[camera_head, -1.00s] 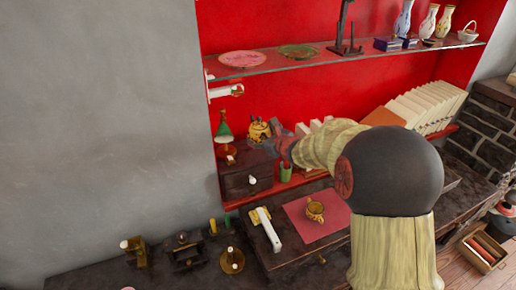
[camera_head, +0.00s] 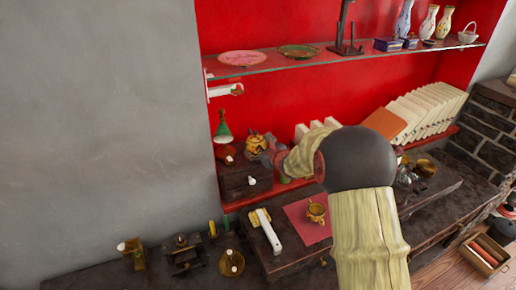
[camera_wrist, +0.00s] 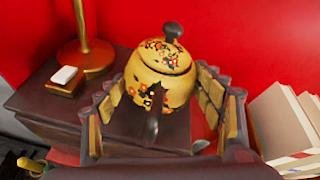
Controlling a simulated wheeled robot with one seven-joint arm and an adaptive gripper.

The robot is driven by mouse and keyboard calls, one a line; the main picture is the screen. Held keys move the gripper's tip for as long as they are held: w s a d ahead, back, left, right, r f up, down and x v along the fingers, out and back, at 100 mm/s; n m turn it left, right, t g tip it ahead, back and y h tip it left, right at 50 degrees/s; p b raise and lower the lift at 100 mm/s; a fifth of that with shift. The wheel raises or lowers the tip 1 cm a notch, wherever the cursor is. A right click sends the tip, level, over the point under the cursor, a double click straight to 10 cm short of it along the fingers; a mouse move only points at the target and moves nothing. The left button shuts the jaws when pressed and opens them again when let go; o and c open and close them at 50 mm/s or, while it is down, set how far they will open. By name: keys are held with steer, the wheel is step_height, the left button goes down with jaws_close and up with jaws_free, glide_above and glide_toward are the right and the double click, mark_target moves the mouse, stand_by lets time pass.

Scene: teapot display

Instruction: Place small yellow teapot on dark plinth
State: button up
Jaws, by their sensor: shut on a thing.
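The small yellow teapot (camera_head: 254,143) has a flower pattern and a dark lid knob. It appears upright between the jaws in the wrist view (camera_wrist: 160,80). My gripper (camera_head: 265,154) is shut on its sides. The dark plinth (camera_head: 238,180) is a box below the teapot, and its dark top also shows in the wrist view (camera_wrist: 130,122). The teapot is over or at the right part of this top. I cannot tell whether its base touches the plinth, because the gripper and the teapot's own body hide the contact.
A lamp with a brass stem (camera_wrist: 82,35) stands left of the teapot, near a small white-topped block (camera_wrist: 64,78). White books (camera_wrist: 285,125) stand at the right. A glass shelf (camera_head: 290,63) runs above.

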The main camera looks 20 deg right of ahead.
steer(key=o, duration=1.3)
steer(key=shift+f, duration=0.1)
steer(key=shift+o, duration=0.4)
